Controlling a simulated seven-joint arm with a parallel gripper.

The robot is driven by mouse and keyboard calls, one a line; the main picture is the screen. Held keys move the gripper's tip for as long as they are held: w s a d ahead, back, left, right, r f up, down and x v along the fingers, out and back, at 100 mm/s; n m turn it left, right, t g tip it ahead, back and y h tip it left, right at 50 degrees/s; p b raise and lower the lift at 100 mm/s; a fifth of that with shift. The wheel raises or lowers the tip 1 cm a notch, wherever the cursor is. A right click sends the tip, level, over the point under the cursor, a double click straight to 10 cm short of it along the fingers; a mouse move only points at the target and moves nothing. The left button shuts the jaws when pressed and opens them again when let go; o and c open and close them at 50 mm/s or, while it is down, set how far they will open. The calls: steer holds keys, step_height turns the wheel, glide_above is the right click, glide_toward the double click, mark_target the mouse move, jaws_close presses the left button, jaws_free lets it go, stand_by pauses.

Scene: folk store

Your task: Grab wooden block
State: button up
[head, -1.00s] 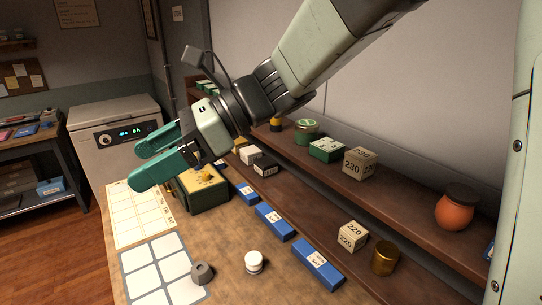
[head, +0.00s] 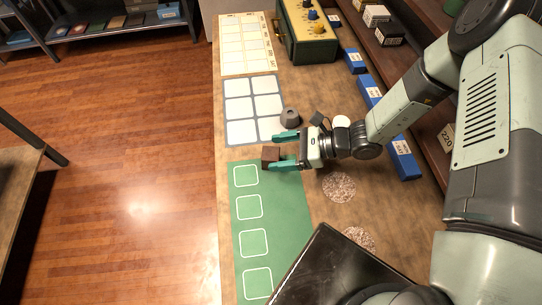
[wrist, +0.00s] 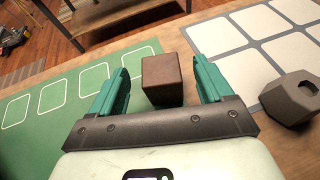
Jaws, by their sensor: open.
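The wooden block (head: 270,155) is a small dark brown cube on the table, at the far edge of the green mat (head: 288,208). It also shows in the wrist view (wrist: 162,78), between the two fingers and near their tips. My gripper (head: 279,152) has teal fingers and is open, with one finger on each side of the block. In the wrist view, a gap shows between the block and each finger (wrist: 159,82). I cannot tell how deep the block sits between them.
A grey hexagonal piece (head: 290,117) stands close to one finger, beside the white grid mat (head: 238,104). A white round item (head: 341,121) and blue boxes (head: 404,160) lie to the right. A black tray (head: 335,262) is in front. The wood floor is left.

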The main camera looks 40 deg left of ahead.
mark_target(264, 155)
steer(key=shift+s+a+f, duration=0.1)
steer(key=shift+a+f, duration=0.05)
steer(key=shift+f, duration=0.25)
steer(key=shift+x, duration=2.25)
steer(key=c, duration=1.1)
